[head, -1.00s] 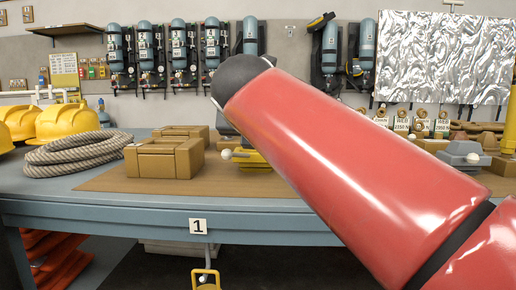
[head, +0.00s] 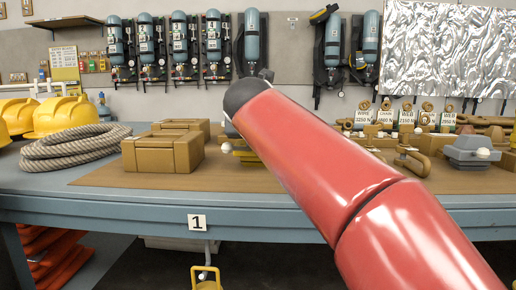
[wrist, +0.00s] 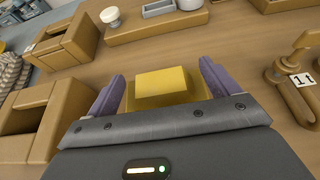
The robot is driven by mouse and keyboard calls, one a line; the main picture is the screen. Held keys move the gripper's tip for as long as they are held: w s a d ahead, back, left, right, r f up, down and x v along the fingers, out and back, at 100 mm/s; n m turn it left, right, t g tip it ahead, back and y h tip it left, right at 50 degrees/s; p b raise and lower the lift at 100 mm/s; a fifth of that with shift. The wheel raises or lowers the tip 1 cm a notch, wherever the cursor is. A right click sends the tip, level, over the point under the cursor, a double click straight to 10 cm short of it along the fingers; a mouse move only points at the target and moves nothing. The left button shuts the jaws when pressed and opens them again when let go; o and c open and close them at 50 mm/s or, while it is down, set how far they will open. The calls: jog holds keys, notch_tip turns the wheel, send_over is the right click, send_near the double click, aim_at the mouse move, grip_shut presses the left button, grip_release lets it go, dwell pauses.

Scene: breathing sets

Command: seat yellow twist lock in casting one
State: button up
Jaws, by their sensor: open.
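The yellow twist lock (wrist: 163,84) stands on the bench in the wrist view, its block top between my fingers. In the head view only part of the yellow lock (head: 246,156) shows behind my red arm, with a white knob beside it. My gripper (wrist: 163,88) is open, one purple finger on each side of the yellow block; whether they touch it I cannot tell. Tan box castings (head: 162,153) stand to its left; the wrist view shows two open-topped ones (wrist: 68,42). I cannot read which is casting one. My gripper is hidden in the head view.
Coiled rope (head: 75,148) and yellow helmets (head: 65,116) lie at the left. A tag "1" (head: 197,224) is on the bench's front edge. A brown mat covers the bench middle.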

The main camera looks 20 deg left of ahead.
jog(key=shift+c, duration=0.2)
jog(key=c, duration=1.5)
jog(key=shift+o, duration=0.2)
jog(key=shift+r, duration=0.1)
